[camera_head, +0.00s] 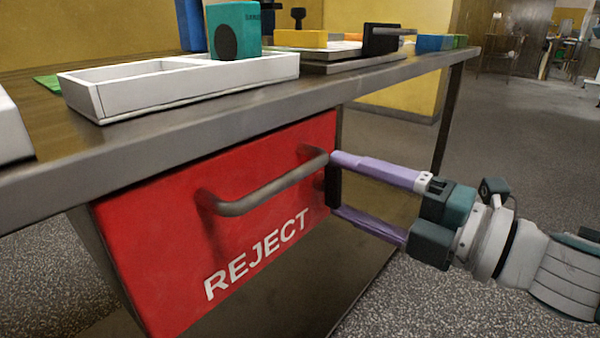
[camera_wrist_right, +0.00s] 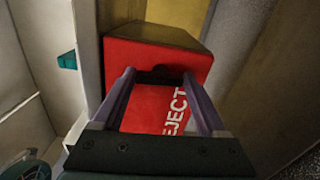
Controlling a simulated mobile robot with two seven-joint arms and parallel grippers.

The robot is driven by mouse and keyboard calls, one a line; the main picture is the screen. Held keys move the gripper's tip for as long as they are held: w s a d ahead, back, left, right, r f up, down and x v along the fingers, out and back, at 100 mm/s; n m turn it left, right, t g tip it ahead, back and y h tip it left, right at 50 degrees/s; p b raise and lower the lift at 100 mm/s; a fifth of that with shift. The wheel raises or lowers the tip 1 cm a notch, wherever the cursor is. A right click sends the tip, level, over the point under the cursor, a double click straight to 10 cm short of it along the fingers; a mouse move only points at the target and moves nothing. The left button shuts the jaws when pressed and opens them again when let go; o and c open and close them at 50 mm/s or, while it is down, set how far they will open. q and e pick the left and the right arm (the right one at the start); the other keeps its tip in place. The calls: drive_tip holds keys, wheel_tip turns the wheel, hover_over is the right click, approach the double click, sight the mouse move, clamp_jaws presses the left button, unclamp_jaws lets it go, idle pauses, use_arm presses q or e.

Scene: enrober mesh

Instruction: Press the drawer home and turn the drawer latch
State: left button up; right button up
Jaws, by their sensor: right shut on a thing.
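The red drawer front (camera_head: 150,220), marked REJECT, sits under the steel table. It also shows in the right wrist view (camera_wrist_right: 140,112). A grey bar handle (camera_head: 265,190) crosses it. The black drawer latch (camera_head: 333,183) stands upright at the drawer's right edge; in the wrist view it is a dark shape (camera_wrist_right: 160,76) between the fingertips. My right gripper (camera_head: 335,183) comes from the right, its purple fingers above and below the latch, shut on it. Whether any gap remains behind the drawer front cannot be told. My left gripper is not in view.
The table edge (camera_head: 200,133) runs just above the drawer. On the table are a white divided tray (camera_head: 200,95), a teal box (camera_head: 235,30) and a yellow block (camera_head: 300,38). The floor (camera_head: 500,120) right of the table is open.

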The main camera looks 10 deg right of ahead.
drive_tip(key=o, duration=1.3)
drive_tip(key=p+v, duration=0.1)
drive_tip(key=v, duration=0.9)
drive_tip(key=shift+d, duration=0.1)
